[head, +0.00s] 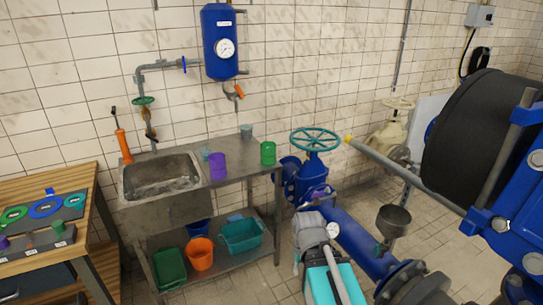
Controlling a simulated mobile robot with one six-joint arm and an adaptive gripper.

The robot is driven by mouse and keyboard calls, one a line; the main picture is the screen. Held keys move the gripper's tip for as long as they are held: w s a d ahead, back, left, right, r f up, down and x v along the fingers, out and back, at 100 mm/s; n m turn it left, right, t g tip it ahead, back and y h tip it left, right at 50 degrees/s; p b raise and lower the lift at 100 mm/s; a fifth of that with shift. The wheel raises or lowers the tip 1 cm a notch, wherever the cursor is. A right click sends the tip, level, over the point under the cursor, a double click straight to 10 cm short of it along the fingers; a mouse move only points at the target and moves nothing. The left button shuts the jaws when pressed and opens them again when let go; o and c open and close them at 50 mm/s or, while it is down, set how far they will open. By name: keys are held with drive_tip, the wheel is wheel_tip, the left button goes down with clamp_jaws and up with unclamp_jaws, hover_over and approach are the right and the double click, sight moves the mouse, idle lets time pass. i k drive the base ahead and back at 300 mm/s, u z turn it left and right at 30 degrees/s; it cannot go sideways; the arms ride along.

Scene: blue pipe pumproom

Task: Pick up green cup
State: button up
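The green cup (268,154) stands upright on the right end of the steel sink counter (240,165), close to its right edge. Nothing touches it. My arm rises from the bottom middle of the head view, right of the counter and nearer the camera. What seems to be my gripper (318,196) is at its upper end, in front of the blue pipework, lower in the picture and to the right of the cup. It is apart from the cup. Its fingers are small and blend with the pipes, so their opening cannot be made out.
The sink basin (160,177) is further left. A green handwheel (315,139) on blue pipework stands just right of the counter. Bins sit on the shelf below.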

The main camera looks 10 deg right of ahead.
sight(268, 154)
drive_tip(key=z, duration=0.05)
drive_tip(key=i, duration=0.95)
drive_tip(key=u, duration=0.1)
